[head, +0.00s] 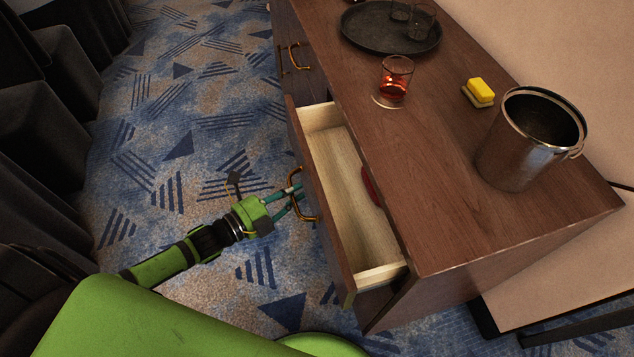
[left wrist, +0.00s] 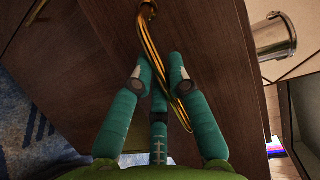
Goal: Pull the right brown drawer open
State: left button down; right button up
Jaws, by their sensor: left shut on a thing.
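The right brown drawer (head: 340,180) is part way out of the dark wooden cabinet, with its pale inside showing. A red object (head: 371,186) lies inside it, partly hidden by the cabinet top. The drawer's curved brass handle (head: 303,208) is on its front; it also shows in the left wrist view (left wrist: 150,42). My left gripper (head: 294,194) is at the handle, its teal fingers shut on it. The fingers also show around the handle in the left wrist view (left wrist: 162,75). My right gripper is not in view.
On the cabinet top (head: 440,180) stand a round dark tray (head: 370,38) with glasses, a glass with red drink (head: 395,80), a yellow sponge (head: 481,90) and a metal bucket (head: 515,150). Patterned carpet (head: 190,120) is clear left of the drawer. Dark seats (head: 40,130) line the left edge.

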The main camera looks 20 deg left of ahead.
pick_arm(q)
jog(key=s+a+p, duration=0.1)
jog(key=s+a, duration=0.9)
jog(key=a, duration=0.5)
jog(key=shift+s+a, duration=0.3)
jog(key=shift+a, duration=0.05)
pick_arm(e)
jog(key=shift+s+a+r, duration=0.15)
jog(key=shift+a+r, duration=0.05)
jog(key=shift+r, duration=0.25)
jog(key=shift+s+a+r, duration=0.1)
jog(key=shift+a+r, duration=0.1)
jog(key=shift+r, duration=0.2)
pick_arm(q)
jog(key=c, duration=1.2)
grip_release()
jog(key=shift+o, duration=0.2)
jog(key=v, duration=1.2)
